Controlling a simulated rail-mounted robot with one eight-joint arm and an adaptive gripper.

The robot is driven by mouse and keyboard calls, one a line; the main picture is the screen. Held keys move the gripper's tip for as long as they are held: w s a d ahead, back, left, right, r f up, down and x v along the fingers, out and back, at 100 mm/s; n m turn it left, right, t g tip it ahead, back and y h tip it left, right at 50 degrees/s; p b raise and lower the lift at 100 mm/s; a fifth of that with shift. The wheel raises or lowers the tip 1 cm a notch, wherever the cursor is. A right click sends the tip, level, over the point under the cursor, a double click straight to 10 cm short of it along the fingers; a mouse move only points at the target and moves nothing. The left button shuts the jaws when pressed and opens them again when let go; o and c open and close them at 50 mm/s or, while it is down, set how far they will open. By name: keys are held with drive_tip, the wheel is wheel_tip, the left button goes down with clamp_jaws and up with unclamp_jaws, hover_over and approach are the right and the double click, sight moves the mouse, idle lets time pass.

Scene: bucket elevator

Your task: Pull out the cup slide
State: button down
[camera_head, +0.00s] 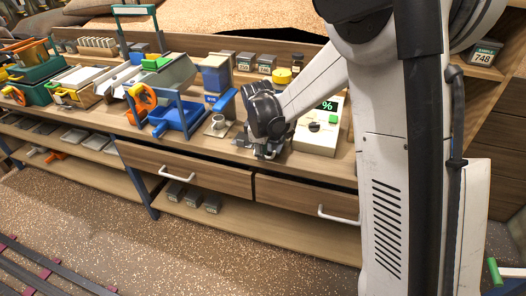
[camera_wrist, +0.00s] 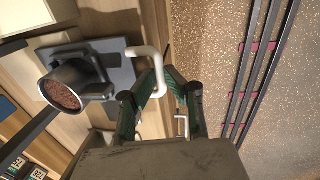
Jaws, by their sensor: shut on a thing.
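In the wrist view the cup (camera_wrist: 62,94) holds brown granules and sits at a dark grey plate, the cup slide (camera_wrist: 118,70). A white bent handle (camera_wrist: 153,62) juts from the slide's side. My gripper (camera_wrist: 161,80) has its green-edged fingers closed around this handle near its outer end. In the head view the fingers and handle are mostly hidden by the dark gripper body.
A white box with a % display (camera_head: 318,125) stands right of my gripper. A blue bucket-elevator part (camera_head: 182,115) stands left of the cup. Two drawers with white handles (camera_head: 338,214) lie below the worktop edge. The speckled floor in front is open.

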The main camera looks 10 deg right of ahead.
drive_tip(key=c, duration=1.8)
unclamp_jaws()
drive_tip(key=r, duration=0.4)
drive_tip(key=s+r, duration=0.1)
drive_tip(key=r, duration=0.3)
drive_tip(key=a+r, duration=0.1)
drive_tip(key=r, duration=0.3)
drive_tip(key=shift+s, duration=0.35)
drive_tip(key=shift+f, duration=0.1)
drive_tip(key=s+d+r+m+t, duration=0.1)
drive_tip(key=s+d+r+m, duration=0.2)
drive_tip(key=s, duration=0.4)
drive_tip(key=s+d+r+m+t, duration=0.1)
drive_tip(key=s+r+m, duration=0.1)
drive_tip(key=s+r, duration=0.4)
drive_tip(key=s+f+m+t, duration=0.1)
drive_tip(key=s+m, duration=0.1)
drive_tip(key=s, duration=0.3)
drive_tip(key=s+d+f+m+t, duration=0.1)
drive_tip(key=s+m, duration=0.1)
drive_tip(key=s, duration=0.3)
drive_tip(key=s+d+f+m+t+y, duration=0.1)
drive_tip(key=s+m, duration=0.2)
drive_tip(key=s, duration=0.2)
drive_tip(key=shift+s+d+f, duration=0.1)
drive_tip(key=shift+s+f, duration=0.05)
drive_tip(key=shift+f, duration=0.1)
